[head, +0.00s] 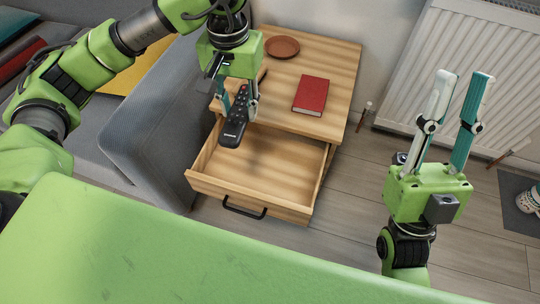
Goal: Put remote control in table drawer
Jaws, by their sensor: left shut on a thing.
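A black remote control (236,121) is held by my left gripper (238,106) over the left part of the open drawer. The gripper is shut on it, with one finger on each side, and the remote hangs tilted with its lower end towards the drawer. The table drawer (268,168) is pulled out of the wooden table (330,60); its inside looks empty, and a black handle (243,207) is on its front. My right gripper (463,88) is open and empty, to the right of the table, with its fingers pointing up.
A red book (311,95) and a brown dish (282,47) are on the table top. A grey sofa (160,135) stands close to the left of the drawer. A white radiator (440,45) is on the wall at the right.

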